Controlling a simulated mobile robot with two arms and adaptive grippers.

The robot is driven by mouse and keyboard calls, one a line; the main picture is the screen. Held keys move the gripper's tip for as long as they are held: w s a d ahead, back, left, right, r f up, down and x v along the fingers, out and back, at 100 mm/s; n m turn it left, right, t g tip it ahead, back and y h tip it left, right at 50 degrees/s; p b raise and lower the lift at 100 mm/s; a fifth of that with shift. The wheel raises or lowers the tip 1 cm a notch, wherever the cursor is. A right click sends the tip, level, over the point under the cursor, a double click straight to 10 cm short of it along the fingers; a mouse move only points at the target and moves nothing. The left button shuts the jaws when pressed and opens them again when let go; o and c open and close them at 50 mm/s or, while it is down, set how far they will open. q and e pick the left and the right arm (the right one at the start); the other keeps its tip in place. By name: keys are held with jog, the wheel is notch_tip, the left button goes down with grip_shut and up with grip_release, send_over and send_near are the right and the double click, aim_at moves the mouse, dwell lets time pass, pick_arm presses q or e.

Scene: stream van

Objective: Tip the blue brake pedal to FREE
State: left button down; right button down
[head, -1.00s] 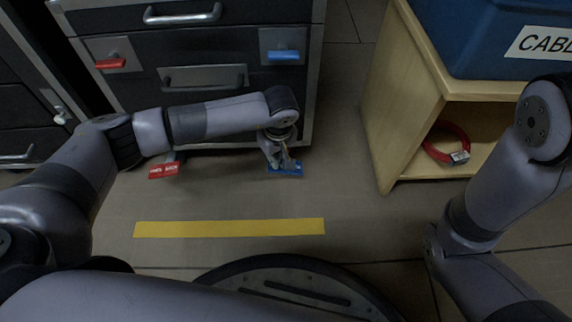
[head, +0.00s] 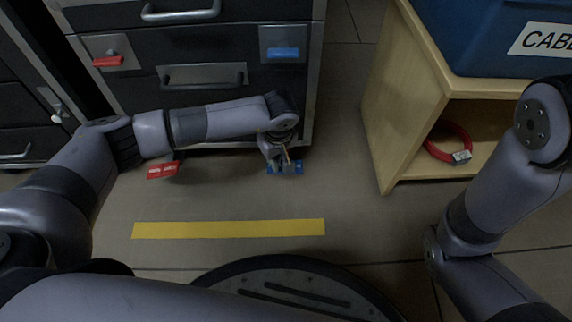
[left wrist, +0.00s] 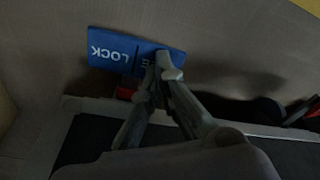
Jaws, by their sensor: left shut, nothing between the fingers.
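The blue brake pedal (head: 297,167) is low at the foot of the dark drawer cabinet, under its right end. In the left wrist view the blue pedal (left wrist: 111,50) shows the word LOCK on one half; most of the other half's lettering is hidden behind my fingers. My left gripper (head: 279,169) is shut and empty, with its fingertips right at the pedal. In the left wrist view the left gripper's tips (left wrist: 160,68) overlap the lettered half beside LOCK; I cannot tell if they press on it. My right gripper is out of view.
A red pedal (head: 163,170) sits to the left under the same cabinet (head: 200,60). The cabinet front has a red handle (head: 109,61) and a blue handle (head: 284,53). A wooden shelf (head: 400,110) stands at right. A yellow strip (head: 228,229) marks clear floor.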

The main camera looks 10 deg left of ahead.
pick_arm(q)
jog(key=shift+f, duration=0.2)
jog(key=shift+r, duration=0.1)
notch_tip(320, 180, up, 6)
jog(key=p, duration=0.4)
jog(key=shift+f, duration=0.2)
jog(key=shift+r+p, duration=0.6)
jog(key=shift+p, duration=0.05)
jog(key=shift+r, duration=0.15)
